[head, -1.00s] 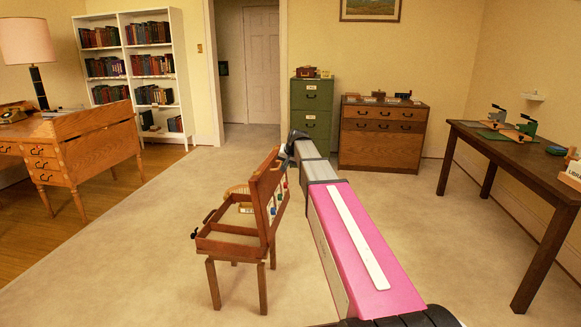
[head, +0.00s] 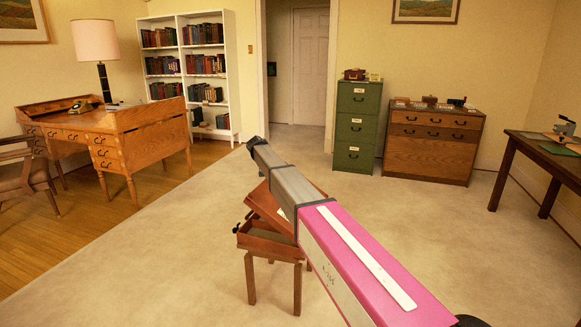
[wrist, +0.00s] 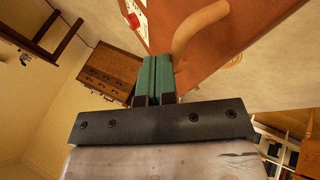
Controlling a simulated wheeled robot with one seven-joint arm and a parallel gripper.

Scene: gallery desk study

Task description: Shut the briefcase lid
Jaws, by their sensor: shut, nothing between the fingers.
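The briefcase is a brown wooden case on legs, with its open body (head: 262,247) at the centre of the head view. Its lid (head: 264,207) is tilted over the body, partly lowered, and my arm hides much of it. In the wrist view a large brown panel (wrist: 245,45), seemingly the lid, fills the upper right, with a curved tan bar (wrist: 192,35) across it. My gripper (wrist: 155,75) has its green fingers together and empty, close to this panel; contact cannot be told. In the head view the fingers are hidden beyond the arm's far end.
A wooden desk (head: 150,130) and a chair (head: 25,170) stand at the left. A white bookcase (head: 190,75), green filing cabinet (head: 355,125) and wooden chest of drawers (head: 432,145) line the back. A dark table (head: 520,150) is at the right. Carpet around the case is clear.

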